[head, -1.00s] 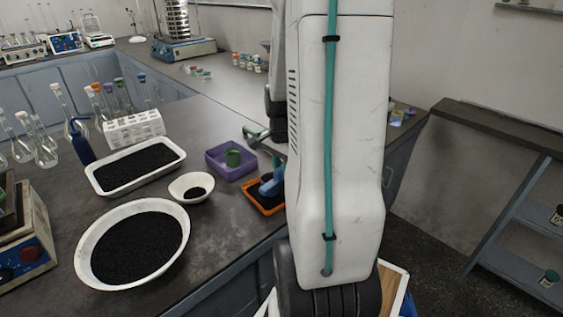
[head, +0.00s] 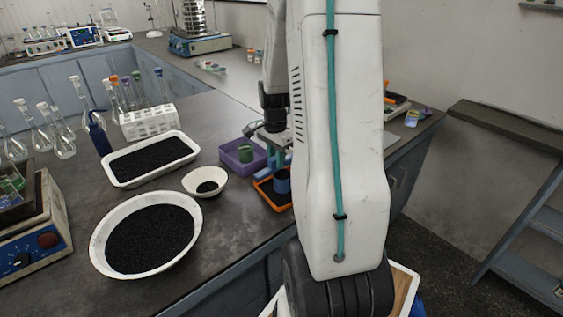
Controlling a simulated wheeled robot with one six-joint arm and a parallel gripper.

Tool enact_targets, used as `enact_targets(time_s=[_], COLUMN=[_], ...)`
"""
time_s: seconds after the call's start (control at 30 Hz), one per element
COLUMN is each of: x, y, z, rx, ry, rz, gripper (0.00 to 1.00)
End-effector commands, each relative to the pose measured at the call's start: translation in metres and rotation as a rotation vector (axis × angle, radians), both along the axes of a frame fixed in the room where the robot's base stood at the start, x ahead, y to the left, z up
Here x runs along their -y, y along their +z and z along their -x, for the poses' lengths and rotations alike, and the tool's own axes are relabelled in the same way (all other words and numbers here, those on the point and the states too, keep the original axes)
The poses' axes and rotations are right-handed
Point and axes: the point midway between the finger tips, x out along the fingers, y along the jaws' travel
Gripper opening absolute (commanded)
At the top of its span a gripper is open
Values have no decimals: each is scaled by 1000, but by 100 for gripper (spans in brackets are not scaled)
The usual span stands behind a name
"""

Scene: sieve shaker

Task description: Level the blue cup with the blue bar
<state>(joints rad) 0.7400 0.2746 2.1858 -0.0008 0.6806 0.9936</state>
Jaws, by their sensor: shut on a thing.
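The blue cup (head: 283,184) is in the head view at the orange tray (head: 264,197), partly hidden behind my arm. It looks roughly upright, with a dark opening at the top. My gripper (head: 280,160) comes down from above and appears shut on the cup, though the contact is small and partly covered. I cannot tell whether the cup touches the tray's floor. I cannot make out the blue bar as a separate thing.
A small white bowl (head: 190,181), a large round pan (head: 97,245) and a rectangular pan (head: 112,174) hold black grains. A white tube rack (head: 148,122) stands behind.

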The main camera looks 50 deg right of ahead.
Motion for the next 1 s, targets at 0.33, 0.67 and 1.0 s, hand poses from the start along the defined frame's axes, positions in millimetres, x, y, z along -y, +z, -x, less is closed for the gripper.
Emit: enact_targets(time_s=[0.33,0.67,1.0], x=[4,4,3], y=[12,42,59], z=[-21,-20,-20], rx=[2,2,0], ry=[-1,-1,-1], rz=[1,1,0], gripper=[0,0,0])
